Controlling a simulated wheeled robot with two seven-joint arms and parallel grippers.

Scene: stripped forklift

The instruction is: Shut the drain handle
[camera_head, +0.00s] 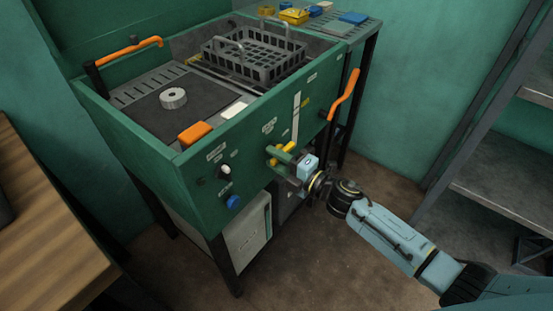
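The green wash unit (215,185) stands in the middle of the view. My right gripper (282,156) reaches its front panel from the right. A small yellow handle (287,147) shows at the fingertips, and I take it to be the drain handle. The fingers are at or around it; their gap and any contact are too small to make out. An orange lever (344,95) stands tilted upward on the unit's right side, apart from the gripper. My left gripper is out of view.
The front panel also has a blue knob (233,201) and a white knob (225,170). A black basket (255,58) and an orange block (195,133) are on top. A wooden bench (45,220) is at left, a metal shelf (500,185) at right. Brown floor lies between.

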